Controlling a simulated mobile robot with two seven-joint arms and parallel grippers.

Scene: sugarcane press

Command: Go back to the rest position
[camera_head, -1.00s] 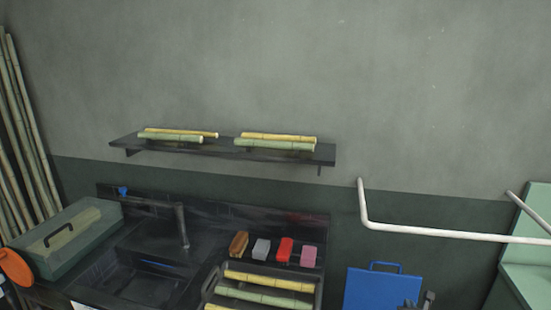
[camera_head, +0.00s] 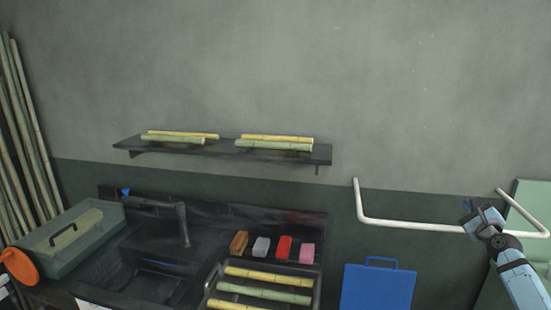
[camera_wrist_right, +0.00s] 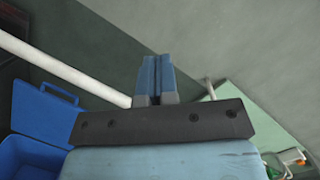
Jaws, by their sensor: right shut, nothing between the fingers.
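My right gripper (camera_head: 474,211) is raised at the right of the head view, in front of the white pipe rail (camera_head: 400,224). In the right wrist view its two blue fingers (camera_wrist_right: 155,75) are pressed together with nothing between them. My left gripper does not show in the head view. Part of the rail also shows in the right wrist view (camera_wrist_right: 60,65), running behind the fingers.
A black sink counter (camera_head: 150,275) holds a green lidded box (camera_head: 85,245), several coloured blocks and a rack of cane pieces (camera_head: 265,293). A shelf (camera_head: 225,150) above bears more cane. A blue case (camera_head: 377,288) stands right of the counter. Cane poles (camera_head: 22,130) lean at left.

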